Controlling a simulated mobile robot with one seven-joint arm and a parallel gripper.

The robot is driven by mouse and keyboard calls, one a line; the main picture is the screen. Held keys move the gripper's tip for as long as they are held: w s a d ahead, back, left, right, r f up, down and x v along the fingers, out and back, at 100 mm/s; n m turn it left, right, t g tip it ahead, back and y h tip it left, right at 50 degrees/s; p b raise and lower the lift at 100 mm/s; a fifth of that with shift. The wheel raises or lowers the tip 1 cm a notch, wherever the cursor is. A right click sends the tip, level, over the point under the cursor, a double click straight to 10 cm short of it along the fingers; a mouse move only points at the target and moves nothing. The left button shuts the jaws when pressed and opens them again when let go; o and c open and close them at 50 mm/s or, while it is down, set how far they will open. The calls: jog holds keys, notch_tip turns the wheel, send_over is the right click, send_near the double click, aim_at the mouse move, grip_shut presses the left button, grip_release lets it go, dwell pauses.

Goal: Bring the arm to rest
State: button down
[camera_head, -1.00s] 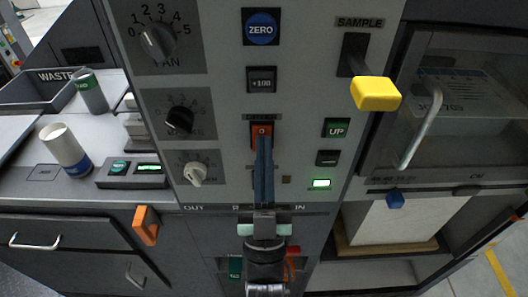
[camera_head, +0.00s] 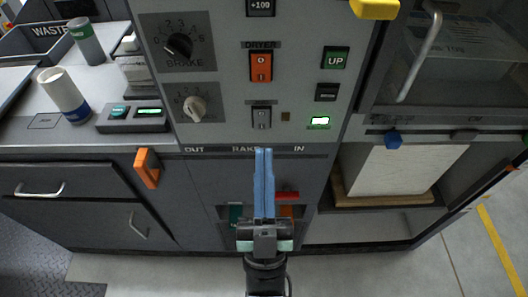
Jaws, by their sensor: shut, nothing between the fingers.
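My gripper (camera_head: 263,152) is in the lower middle of the head view, its two long blue fingers pointing up the picture, side by side and shut with nothing between them. It shows in front of the grey panel below the dryer switch (camera_head: 261,66). The fingers cover part of the rake in/out strip (camera_head: 222,149). I cannot tell how far the fingertips are from the panel.
At left are a white-and-blue cylinder (camera_head: 64,94), a small green-lit box (camera_head: 133,117) and an orange handle (camera_head: 147,167). At right are a silver door handle (camera_head: 421,52), a blue knob (camera_head: 393,140) and an open shelf with a white block (camera_head: 392,176). Floor shows below.

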dwell(0.4)
jog(key=w+r+p, duration=0.3)
jog(key=r, duration=1)
jog(key=w+r+p, duration=0.3)
jog(key=w+r, duration=0.1)
jog(key=r, duration=0.9)
jog(key=s+r+p, duration=0.2)
jog(key=s+r, duration=0.2)
jog(key=r, duration=0.7)
jog(key=s+r+p, duration=0.3)
jog(key=s+r, duration=0.1)
jog(key=r, duration=0.8)
jog(key=shift+a+r, duration=0.25)
